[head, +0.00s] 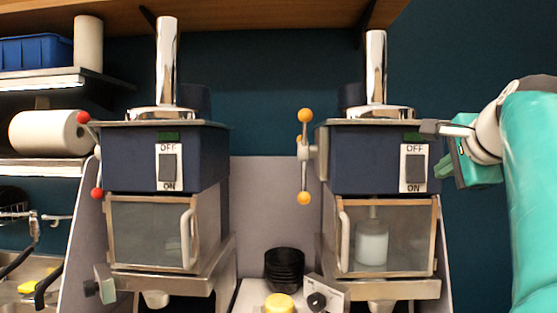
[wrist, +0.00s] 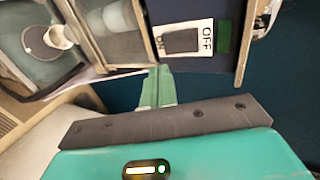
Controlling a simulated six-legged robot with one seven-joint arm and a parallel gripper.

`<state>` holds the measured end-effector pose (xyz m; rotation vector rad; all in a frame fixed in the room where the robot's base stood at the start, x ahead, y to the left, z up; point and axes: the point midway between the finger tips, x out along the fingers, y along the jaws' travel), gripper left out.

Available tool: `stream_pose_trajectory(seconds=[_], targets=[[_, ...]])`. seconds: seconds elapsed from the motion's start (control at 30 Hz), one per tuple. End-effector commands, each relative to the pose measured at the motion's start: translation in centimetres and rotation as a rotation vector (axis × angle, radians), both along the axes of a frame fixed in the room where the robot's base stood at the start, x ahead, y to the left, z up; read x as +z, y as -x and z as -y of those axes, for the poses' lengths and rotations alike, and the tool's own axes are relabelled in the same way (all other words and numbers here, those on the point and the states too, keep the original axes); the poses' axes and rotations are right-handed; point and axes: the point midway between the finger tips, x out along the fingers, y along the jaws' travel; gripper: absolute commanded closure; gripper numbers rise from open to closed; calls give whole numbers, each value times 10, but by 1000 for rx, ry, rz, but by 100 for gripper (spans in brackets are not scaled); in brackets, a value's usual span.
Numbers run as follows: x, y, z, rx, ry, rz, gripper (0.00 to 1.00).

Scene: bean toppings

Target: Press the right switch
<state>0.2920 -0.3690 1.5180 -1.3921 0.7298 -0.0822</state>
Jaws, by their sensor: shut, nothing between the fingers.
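The right switch (head: 414,168) is a dark rocker on a white plate marked OFF above and ON below, on the front of the right blue machine (head: 366,160). In the wrist view the switch (wrist: 181,41) lies beyond my fingertips, turned sideways with OFF to the right. My gripper (head: 441,168) is at the right side of this machine, close to the plate's right edge. Its green fingers (wrist: 157,75) are shut and empty, apart from the switch in the wrist view. The left switch (head: 168,167) sits on the left machine.
A lever with orange knobs (head: 304,156) stands at the right machine's left side. Below the switch is a clear door (head: 388,240) with a handle and a white container behind it. Black bowls (head: 284,268) stand between the machines. The wall right of the machine is bare.

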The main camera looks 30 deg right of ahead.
Motion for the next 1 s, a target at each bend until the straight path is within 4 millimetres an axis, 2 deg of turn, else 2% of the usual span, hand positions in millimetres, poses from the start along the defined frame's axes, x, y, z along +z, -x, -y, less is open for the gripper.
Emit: stream_pose_trajectory(seconds=[0.23,0.43,0.6,1.0], targets=[[-22,-40,23,0,-2,-1,100],[-24,-64,38,-1,0,0,100],[-26,-72,42,0,-1,0,100],[-27,-74,42,2,7,13,100]])
